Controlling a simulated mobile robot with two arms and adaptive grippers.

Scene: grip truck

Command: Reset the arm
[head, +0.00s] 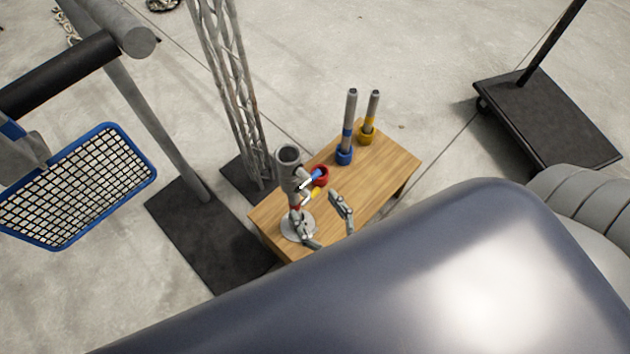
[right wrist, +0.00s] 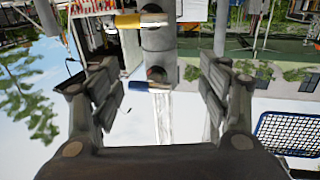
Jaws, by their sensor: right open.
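My right gripper (head: 317,207) is open over the near end of the wooden table (head: 375,180). Its two fingers are spread apart, with nothing shut between them. A grey upright stand (head: 288,160) with a cylindrical cup top, a round white base and yellow and blue pegs stands just left of the gripper. In the right wrist view, the open fingers (right wrist: 160,85) flank the grey post (right wrist: 158,40), with its yellow peg (right wrist: 140,20) and blue peg (right wrist: 148,86) between and beyond them. I cannot tell whether the fingers touch it. My left gripper is not in view.
A red holder (head: 321,179) sits behind the stand. Blue (head: 345,155) and yellow (head: 367,136) holders with upright grey rods stand at the table's far end. A lattice post (head: 228,85) rises behind the table. A blue-framed mesh basket (head: 80,190) is left; a dark-based cart (head: 550,120) is right.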

